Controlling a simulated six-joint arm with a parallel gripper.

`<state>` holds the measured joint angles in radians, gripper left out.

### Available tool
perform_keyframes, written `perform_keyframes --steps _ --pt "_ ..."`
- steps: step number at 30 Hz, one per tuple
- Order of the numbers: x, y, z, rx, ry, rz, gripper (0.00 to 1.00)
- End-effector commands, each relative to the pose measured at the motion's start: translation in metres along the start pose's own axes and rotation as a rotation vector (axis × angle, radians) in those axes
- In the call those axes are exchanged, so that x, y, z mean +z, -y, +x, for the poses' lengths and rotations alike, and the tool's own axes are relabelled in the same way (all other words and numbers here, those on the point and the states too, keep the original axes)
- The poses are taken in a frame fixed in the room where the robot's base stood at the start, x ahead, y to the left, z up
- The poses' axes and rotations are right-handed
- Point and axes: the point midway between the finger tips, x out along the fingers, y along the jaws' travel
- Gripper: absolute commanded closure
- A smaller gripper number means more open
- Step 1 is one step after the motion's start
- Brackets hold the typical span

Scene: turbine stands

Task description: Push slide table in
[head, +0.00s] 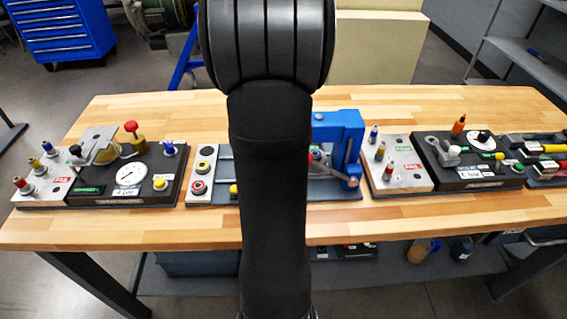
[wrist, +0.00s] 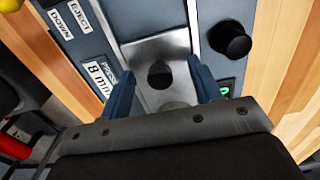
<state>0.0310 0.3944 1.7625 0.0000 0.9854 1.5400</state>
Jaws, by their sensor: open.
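A round metal piece shows between the fingers. In the head view, a station with a blue press frame (head: 340,128) stands mid-table. My arm hides its middle, the plate and my gripper there.
Labels reading EJECT and DOWN (wrist: 70,18) and a black knob (wrist: 230,40) flank the plate. Other stations stand left (head: 132,165) and right (head: 465,155) on the wooden table (head: 215,240). The table's front strip is clear.

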Motion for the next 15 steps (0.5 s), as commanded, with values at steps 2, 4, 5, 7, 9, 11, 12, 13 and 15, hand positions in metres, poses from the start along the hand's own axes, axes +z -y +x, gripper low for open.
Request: perform_keyframes --steps 2,4,5,7,9,11,12,13,15 --pt "0.0 0.001 -0.006 -0.003 0.0 0.0 0.42" --pt "0.0 0.001 -0.012 -0.003 0.0 0.0 0.42" --pt "0.0 0.0 -0.014 -0.002 0.0 0.0 0.42" --pt "0.0 0.001 -0.02 -0.003 0.0 0.0 0.42" --pt "0.0 0.001 -0.026 -0.003 0.0 0.0 0.42" --pt "0.0 0.001 -0.03 -0.003 0.0 0.0 0.42" --pt "0.0 0.001 -0.034 -0.003 0.0 0.0 0.42" --pt "0.0 0.001 -0.036 -0.003 0.0 0.0 0.42" --pt "0.0 0.0 -0.042 -0.002 0.0 0.0 0.42"
